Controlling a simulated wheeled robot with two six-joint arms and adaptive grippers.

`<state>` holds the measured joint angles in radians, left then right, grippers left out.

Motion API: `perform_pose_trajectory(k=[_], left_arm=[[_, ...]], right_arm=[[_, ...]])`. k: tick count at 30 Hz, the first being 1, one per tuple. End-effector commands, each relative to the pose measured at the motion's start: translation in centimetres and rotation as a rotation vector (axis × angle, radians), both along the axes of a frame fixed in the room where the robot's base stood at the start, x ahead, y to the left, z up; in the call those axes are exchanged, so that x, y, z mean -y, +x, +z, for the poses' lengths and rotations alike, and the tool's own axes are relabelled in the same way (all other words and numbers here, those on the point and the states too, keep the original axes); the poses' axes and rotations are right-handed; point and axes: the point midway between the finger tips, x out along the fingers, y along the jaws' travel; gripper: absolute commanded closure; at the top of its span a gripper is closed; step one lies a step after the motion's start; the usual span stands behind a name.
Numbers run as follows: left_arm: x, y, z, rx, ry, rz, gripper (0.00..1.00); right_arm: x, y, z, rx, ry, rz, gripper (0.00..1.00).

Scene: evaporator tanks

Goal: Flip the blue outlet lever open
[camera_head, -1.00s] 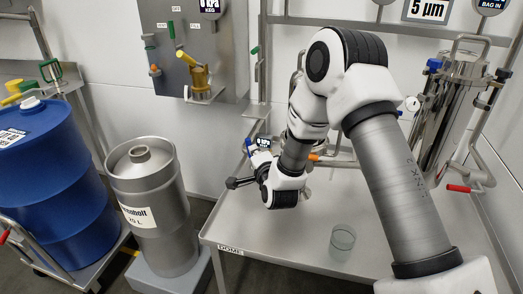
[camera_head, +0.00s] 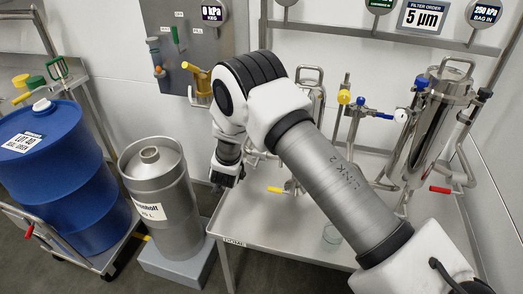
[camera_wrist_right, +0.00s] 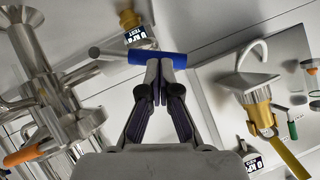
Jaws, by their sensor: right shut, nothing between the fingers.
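The blue lever (camera_wrist_right: 155,57) shows in the right wrist view as a short blue bar on a grey stem, running crosswise at my fingertips. My right gripper (camera_wrist_right: 164,66) is shut with nothing between its fingers. Its tips are at the lower edge of the lever; I cannot tell whether they touch it. In the head view my right gripper (camera_head: 224,180) is small and dark, left of the table, and my arm hides that lever. My left gripper is in neither current view.
A steel keg (camera_head: 160,200) and blue drum (camera_head: 65,170) stand at left. A wall panel with a yellow valve (camera_wrist_right: 262,115) and steel pipework with an orange handle (camera_wrist_right: 22,156) flank my gripper.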

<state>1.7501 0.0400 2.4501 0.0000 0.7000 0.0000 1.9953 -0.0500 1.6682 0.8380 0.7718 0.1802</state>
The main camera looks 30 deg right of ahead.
Motion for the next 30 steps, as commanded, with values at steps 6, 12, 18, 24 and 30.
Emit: perform_pose_trajectory(k=[6, 12, 18, 24, 30], left_arm=[[0.0, 0.0, 0.6, 0.0, 0.0, 0.0, 0.4], [0.0, 0.0, 0.3, 0.0, 0.0, 0.0, 0.4], [0.0, 0.0, 0.2, 0.0, 0.0, 0.0, 0.4], [0.0, 0.0, 0.1, 0.0, 0.0, 0.0, 0.4], [0.0, 0.0, 0.1, 0.0, 0.0, 0.0, 0.4]], right_arm=[[-0.4, 0.5, -1.1, -0.017, -0.017, -0.001, 1.0], [-0.5, 0.8, -2.1, -0.015, -0.017, -0.001, 1.0], [-0.6, 0.9, -2.5, -0.015, -0.017, 0.0, 1.0], [-0.6, 0.9, -2.7, -0.015, -0.017, 0.0, 1.0], [-0.6, 0.9, -2.7, -0.015, -0.017, 0.0, 1.0]])
